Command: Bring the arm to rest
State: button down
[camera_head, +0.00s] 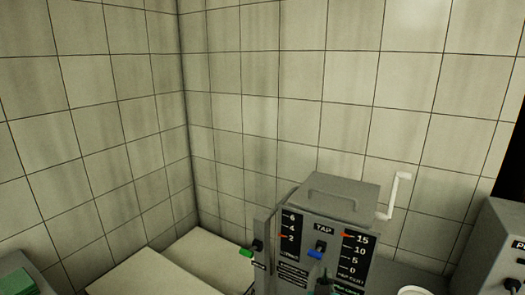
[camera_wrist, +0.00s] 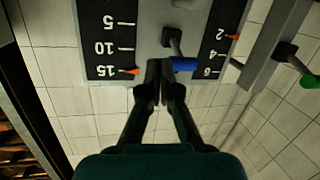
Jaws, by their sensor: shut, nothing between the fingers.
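My gripper (camera_wrist: 159,68) is shut and empty in the wrist view, its two dark fingertips together. They appear just beside the blue-tipped lever (camera_wrist: 184,64) of a grey machine; I cannot tell whether they touch it. In the head view part of my gripper (camera_head: 325,274) shows at the bottom edge, in front of the grey machine (camera_head: 343,190) labelled TAP. The blue lever (camera_head: 315,254) sits just above and left of it there. The rest of my arm is out of the head view.
The machine has two number scales with red pointers, a green-tipped lever (camera_head: 246,253) at left and a white crank (camera_head: 398,192) at right. Another grey machine (camera_head: 500,245) stands at the far right. A pale round item (camera_head: 412,291) lies at the bottom edge. Tiled walls enclose the corner.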

jog(key=s+d+f+n+y, duration=0.1)
jog(key=s+f+n+y, duration=0.1)
jog(key=s+f, duration=0.8)
jog(key=s+f+n+y, duration=0.1)
jog(key=s+f+y, duration=0.2)
jog(key=s+f, duration=0.8)
jog(key=s+r, duration=0.3)
jog(key=s, duration=0.6)
jog(key=s+d+r+m, duration=0.1)
jog(key=s+r, duration=0.2)
jog(key=s, duration=0.6)
jog(key=s+r, duration=0.3)
jog(key=s, duration=0.6)
jog(key=shift+s+d+r+m+g, duration=0.15)
jog(key=shift+d+r+m+g, duration=0.1)
jog(key=shift+d+m+g, duration=0.05)
